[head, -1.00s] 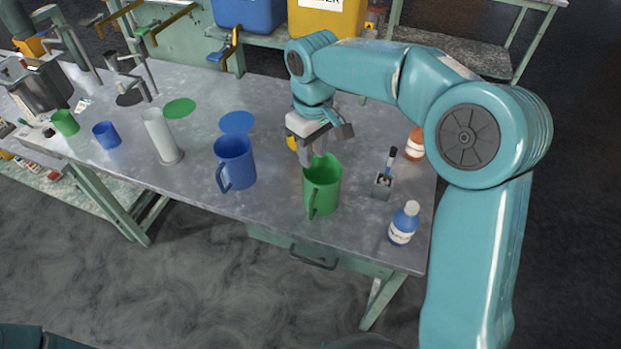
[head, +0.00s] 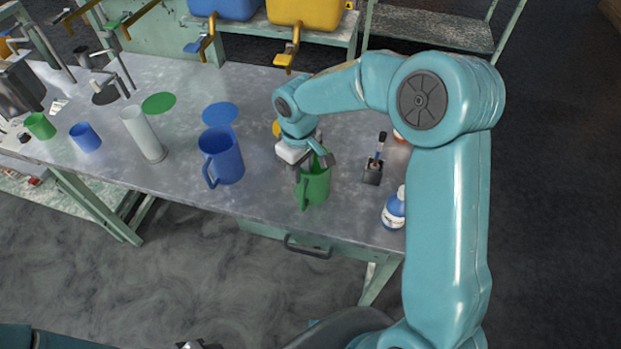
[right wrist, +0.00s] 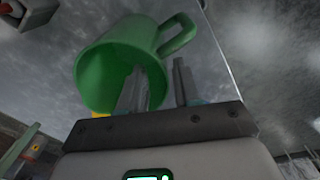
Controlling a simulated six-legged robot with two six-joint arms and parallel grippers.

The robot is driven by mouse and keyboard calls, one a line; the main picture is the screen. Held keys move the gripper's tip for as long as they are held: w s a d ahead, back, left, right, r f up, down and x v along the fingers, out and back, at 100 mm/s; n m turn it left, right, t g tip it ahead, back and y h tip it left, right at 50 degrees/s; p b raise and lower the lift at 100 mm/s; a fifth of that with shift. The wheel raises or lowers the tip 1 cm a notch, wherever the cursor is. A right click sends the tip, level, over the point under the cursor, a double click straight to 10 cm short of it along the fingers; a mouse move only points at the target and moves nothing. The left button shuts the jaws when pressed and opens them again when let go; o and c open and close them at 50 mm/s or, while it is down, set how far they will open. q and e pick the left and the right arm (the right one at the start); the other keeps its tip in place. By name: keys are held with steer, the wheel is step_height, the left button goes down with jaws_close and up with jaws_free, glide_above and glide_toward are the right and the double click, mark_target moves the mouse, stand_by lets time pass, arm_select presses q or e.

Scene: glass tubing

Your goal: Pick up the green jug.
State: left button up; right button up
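The green jug (head: 316,189) stands upright near the front edge of the bench, right of the blue jug (head: 222,160). My right gripper (head: 311,167) is over its rim from above and hides part of it. In the right wrist view the green jug (right wrist: 105,68) shows its open mouth, with the handle at upper right. There, my right gripper (right wrist: 158,88) has one finger across the mouth and the other outside the wall, a gap between them. Dark parts at the bottom edge of the head view may be my left gripper (head: 200,344); its fingers are not clear.
A blue-labelled bottle (head: 394,210) and a small holder with a brush-like tool (head: 373,171) stand right of the green jug. A clear cylinder (head: 143,134) and small cups are on the left. Flat green (head: 159,103) and blue (head: 220,113) discs lie behind.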

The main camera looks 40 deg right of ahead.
step_height(320, 180, down, 5)
steer(key=shift+s+a+r+p, duration=0.1)
steer(key=shift+a+p, duration=0.05)
steer(key=shift+p, duration=0.25)
steer(key=shift+s+r, duration=0.15)
steer(key=shift+s, duration=0.05)
steer(key=shift+c, duration=0.7)
jaws_close()
steer(key=shift+w, duration=0.1)
steer(key=shift+r, duration=0.1)
